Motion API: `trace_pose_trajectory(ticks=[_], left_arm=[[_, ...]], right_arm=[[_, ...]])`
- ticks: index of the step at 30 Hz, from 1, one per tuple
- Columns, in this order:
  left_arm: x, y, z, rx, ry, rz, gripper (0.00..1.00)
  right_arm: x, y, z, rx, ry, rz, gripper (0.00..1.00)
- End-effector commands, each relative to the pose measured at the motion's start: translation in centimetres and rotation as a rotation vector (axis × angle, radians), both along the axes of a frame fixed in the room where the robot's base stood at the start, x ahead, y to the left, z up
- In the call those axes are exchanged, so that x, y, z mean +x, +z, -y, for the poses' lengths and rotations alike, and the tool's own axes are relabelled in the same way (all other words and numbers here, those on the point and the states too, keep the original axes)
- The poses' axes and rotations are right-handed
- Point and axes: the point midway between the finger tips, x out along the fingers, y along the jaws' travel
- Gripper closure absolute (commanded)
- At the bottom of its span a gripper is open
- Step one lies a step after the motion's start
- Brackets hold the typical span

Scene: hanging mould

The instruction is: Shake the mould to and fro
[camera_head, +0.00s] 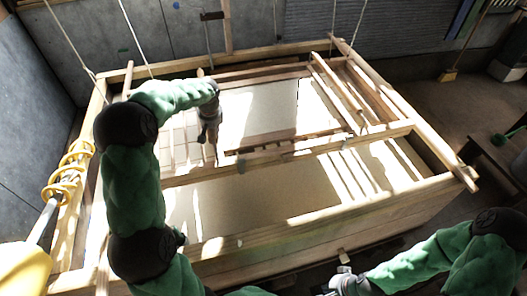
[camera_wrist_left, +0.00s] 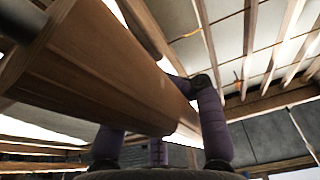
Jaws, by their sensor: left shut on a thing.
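The mould (camera_head: 270,110) looks like a wooden frame with a pale sheet, lying within the large wooden vat; where the mould's frame ends and the vat's begins is hard to tell. My left arm reaches over the vat from the left, and my left gripper (camera_head: 208,132) points down at the mould's left side. In the left wrist view a thick wooden bar (camera_wrist_left: 100,70), seemingly part of the mould, passes through my left gripper (camera_wrist_left: 160,115), shut on it. My right gripper (camera_head: 342,281) is low in front of the vat, apart from it; its jaw gap is unclear.
Thin ropes (camera_head: 132,36) hang down at the left and the right. A yellow thing with a coil (camera_head: 66,172) stands at the left edge. A broom (camera_head: 449,74) leans at the back right.

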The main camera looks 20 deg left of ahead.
Motion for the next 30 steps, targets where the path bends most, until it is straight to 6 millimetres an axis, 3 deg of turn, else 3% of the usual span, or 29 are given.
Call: trace_pose_trajectory(ticks=[8, 21, 30], left_arm=[[-0.4, -0.1, 0.3, 0.0, 0.001, 0.001, 1.0], [-5.8, -0.2, 4.9, -0.001, 0.001, 0.001, 1.0], [-6.2, 0.0, 5.2, -0.001, 0.003, 0.001, 1.0]], right_arm=[[0.0, -0.4, 0.0, 0.0, 0.0, 0.0, 1.0], [0.0, -3.5, 0.0, 0.0, 0.0, -0.001, 1.0], [0.0, -3.5, 0.0, 0.0, 0.0, 0.0, 1.0]])
